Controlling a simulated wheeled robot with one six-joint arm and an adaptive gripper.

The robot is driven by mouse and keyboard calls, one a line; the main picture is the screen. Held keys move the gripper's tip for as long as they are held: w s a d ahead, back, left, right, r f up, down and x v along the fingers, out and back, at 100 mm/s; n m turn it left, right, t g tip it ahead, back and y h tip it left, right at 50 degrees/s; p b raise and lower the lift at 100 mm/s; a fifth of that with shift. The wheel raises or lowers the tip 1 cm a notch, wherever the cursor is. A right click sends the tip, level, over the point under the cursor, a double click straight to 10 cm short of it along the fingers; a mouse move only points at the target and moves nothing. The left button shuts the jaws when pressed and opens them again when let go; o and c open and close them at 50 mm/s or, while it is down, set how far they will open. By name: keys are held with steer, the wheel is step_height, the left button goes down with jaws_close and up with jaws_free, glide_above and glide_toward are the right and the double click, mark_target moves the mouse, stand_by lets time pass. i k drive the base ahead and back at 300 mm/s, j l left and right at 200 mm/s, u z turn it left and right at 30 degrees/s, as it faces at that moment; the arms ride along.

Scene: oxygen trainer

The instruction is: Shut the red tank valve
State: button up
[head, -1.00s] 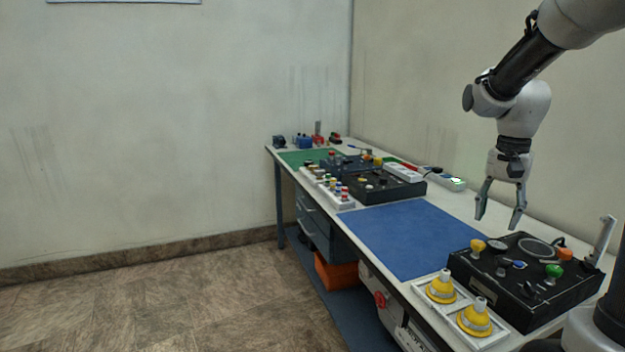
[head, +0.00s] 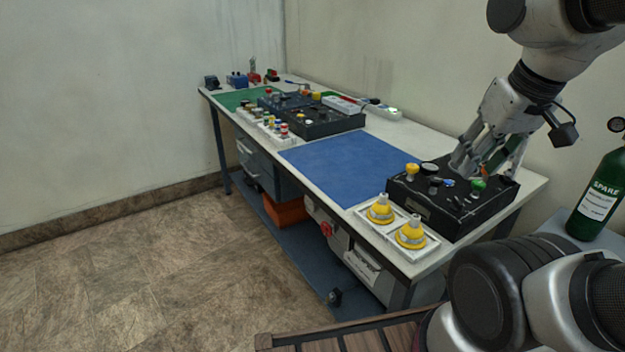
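A small red round handle (head: 327,229) shows below the front edge of the bench, beside a white box; I cannot tell whether it is the tank valve. A black control panel (head: 423,208) sits at the near end of the bench, with a yellow knob (head: 412,170), a green knob (head: 478,185) and a small blue control (head: 448,183). An orange part (head: 485,171) shows between my fingers, partly hidden. My gripper (head: 489,165) is open, low over the back of the panel. Contact is not clear.
Two yellow cones (head: 380,209) stand in a white tray in front of the panel. A green SPARE cylinder (head: 597,200) stands at the right. The blue mat (head: 345,165) is clear. More panels (head: 315,122) lie farther back. A wooden slatted surface (head: 350,335) is at the bottom.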

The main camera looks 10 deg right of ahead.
mark_target(326, 228)
steer(key=i+j+z, duration=0.1)
steer(key=j+z, duration=0.15)
steer(key=z, duration=0.2)
steer(key=j+z, duration=0.55)
steer(key=j, duration=0.55)
steer(key=j+z, duration=0.15)
steer(key=j, duration=0.55)
steer(key=k+j+z, duration=0.1)
steer(key=j, duration=0.6)
steer(key=k+j+z, duration=0.4)
steer(key=k+j, duration=0.15)
steer(key=k, duration=0.15)
